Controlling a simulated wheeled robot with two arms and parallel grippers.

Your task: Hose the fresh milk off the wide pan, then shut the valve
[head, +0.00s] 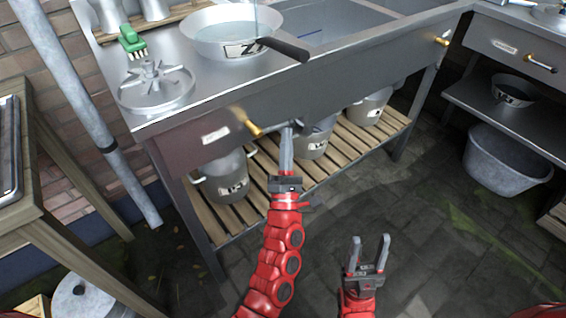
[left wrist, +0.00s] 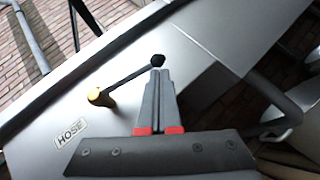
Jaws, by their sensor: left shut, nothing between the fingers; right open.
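The wide pan (head: 205,42), pale metal with a dark handle and a black-and-white label, sits on the steel counter's sink edge. It holds pale bluish liquid, and a thin bluish vertical line comes down over it. The valve has a brass hub (head: 253,130) on the counter front; the left wrist view shows its hub (left wrist: 98,97), dark lever and black knob (left wrist: 158,60), beside a HOSE label (left wrist: 70,132). My left gripper (head: 287,128) is shut and empty, its tips at the knob; contact is unclear. My right gripper (head: 370,242) is open and empty, low over the floor.
A green brush (head: 131,40) and a round metal spinner (head: 155,88) stand on the counter left of the pan. Labelled metal pots (head: 228,178) stand on the slatted shelf (head: 262,178) below. A grey tub (head: 508,165) is at right. The floor between is clear.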

